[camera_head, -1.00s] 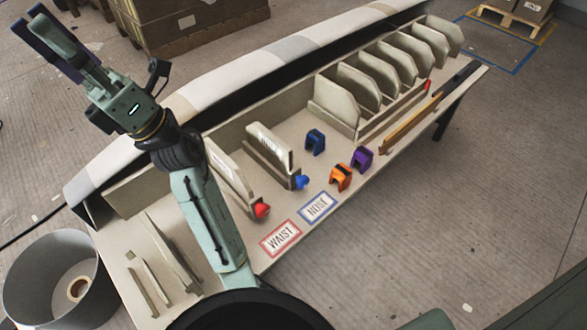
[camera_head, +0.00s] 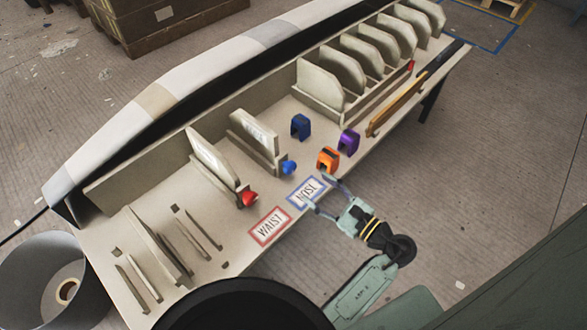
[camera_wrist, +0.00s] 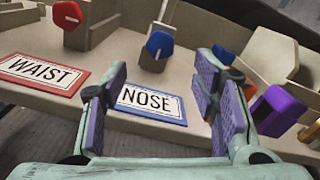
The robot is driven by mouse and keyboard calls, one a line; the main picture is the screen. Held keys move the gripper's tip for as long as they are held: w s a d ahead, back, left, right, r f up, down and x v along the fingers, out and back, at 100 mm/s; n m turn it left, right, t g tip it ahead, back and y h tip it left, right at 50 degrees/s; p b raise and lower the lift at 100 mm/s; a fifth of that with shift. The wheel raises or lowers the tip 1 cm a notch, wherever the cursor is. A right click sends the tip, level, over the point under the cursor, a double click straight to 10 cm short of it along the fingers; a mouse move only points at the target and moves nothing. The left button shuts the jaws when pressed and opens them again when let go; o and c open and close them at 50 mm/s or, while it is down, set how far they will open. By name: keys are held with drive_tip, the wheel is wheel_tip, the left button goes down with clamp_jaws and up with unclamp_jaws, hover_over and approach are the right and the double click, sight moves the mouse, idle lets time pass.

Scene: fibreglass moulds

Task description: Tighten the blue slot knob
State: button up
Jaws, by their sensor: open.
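The blue slot knob (camera_head: 289,167) sits at the front end of the slot that holds an upright pale template board (camera_head: 258,133). In the wrist view the blue knob (camera_wrist: 159,45) shows above the NOSE card, with a pale mark on its face. My gripper (camera_head: 317,193) is open and empty over the blue-framed NOSE card (camera_head: 306,191) at the bench's front edge. In the wrist view its two purple-padded fingers (camera_wrist: 160,103) stand wide apart on either side of the card. The knob is beyond the fingertips and apart from them.
A red knob (camera_head: 249,198) and the WAIST card (camera_head: 269,227) are to the left. An orange block (camera_head: 327,158), a purple block (camera_head: 349,141) and a dark blue block (camera_head: 300,126) stand to the right. In the wrist view the right finger partly hides the orange block.

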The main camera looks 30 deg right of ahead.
sight(292, 169)
drive_tip(key=p+x, duration=0.2)
drive_tip(key=x, duration=0.8)
drive_tip(key=shift+c, duration=0.6)
drive_tip(key=c, duration=1)
